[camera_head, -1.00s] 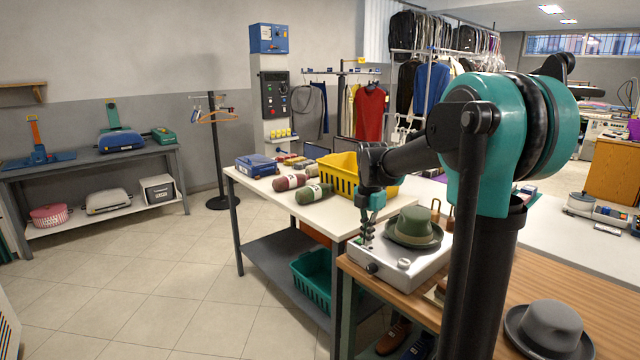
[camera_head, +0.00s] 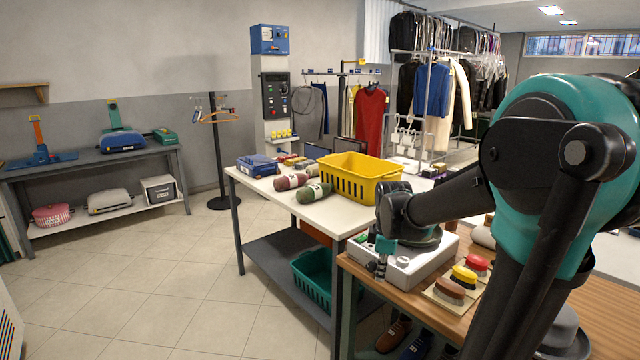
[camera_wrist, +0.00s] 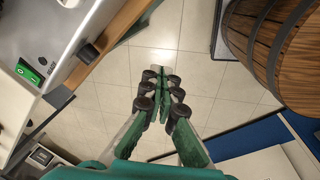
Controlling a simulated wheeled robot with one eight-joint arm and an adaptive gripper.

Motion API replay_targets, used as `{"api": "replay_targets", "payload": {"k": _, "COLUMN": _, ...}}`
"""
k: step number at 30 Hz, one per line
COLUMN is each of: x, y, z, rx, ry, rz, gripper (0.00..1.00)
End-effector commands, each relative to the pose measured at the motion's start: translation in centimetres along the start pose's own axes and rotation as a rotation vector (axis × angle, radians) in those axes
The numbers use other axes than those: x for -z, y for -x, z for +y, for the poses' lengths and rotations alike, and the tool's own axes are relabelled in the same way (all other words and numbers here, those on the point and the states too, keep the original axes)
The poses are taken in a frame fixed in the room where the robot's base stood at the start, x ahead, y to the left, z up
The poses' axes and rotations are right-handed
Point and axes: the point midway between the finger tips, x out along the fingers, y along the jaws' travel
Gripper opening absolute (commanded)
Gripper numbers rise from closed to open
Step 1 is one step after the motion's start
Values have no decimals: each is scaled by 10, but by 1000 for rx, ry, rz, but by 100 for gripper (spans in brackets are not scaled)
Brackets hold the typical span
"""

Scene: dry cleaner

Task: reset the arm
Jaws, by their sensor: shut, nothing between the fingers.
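My gripper (camera_head: 381,268) hangs at the left edge of the white machine on the wooden counter, pointing down. In the wrist view my gripper (camera_wrist: 161,77) has its fingertips together with nothing between them, above the tiled floor. My teal and black arm fills the right side of the head view and bends down to the gripper.
The white machine (camera_head: 408,272) is close to my gripper; its green switch (camera_wrist: 27,70) shows in the wrist view. Several brushes (camera_head: 464,277) lie beside it. A yellow basket (camera_head: 362,184) stands on the white table behind. A wooden barrel (camera_wrist: 285,45) is at right in the wrist view. The left floor is clear.

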Motion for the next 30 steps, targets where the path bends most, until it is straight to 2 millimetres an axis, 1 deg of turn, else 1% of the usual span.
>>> {"api": "replay_targets", "payload": {"k": 1, "x": -8, "y": -7, "z": -16, "rx": -19, "ry": -115, "rz": 6, "gripper": 0}}
{"api": "replay_targets", "payload": {"k": 9, "x": -40, "y": -42, "z": -87, "rx": -107, "ry": -774, "rz": 77, "gripper": 0}}
{"api": "replay_targets", "payload": {"k": 12, "x": -49, "y": -53, "z": -110, "rx": -128, "ry": -985, "rz": 113, "gripper": 0}}
{"api": "replay_targets", "payload": {"k": 15, "x": -56, "y": -62, "z": -128, "rx": -140, "ry": -1150, "rz": 144, "gripper": 0}}
{"api": "replay_targets", "payload": {"k": 18, "x": -60, "y": -68, "z": -139, "rx": -147, "ry": -1255, "rz": 166, "gripper": 0}}
{"api": "replay_targets", "payload": {"k": 21, "x": -62, "y": -70, "z": -143, "rx": -149, "ry": -1307, "rz": 177, "gripper": 0}}
{"api": "replay_targets", "payload": {"k": 30, "x": -62, "y": -70, "z": -144, "rx": -149, "ry": -1318, "rz": 180, "gripper": 0}}
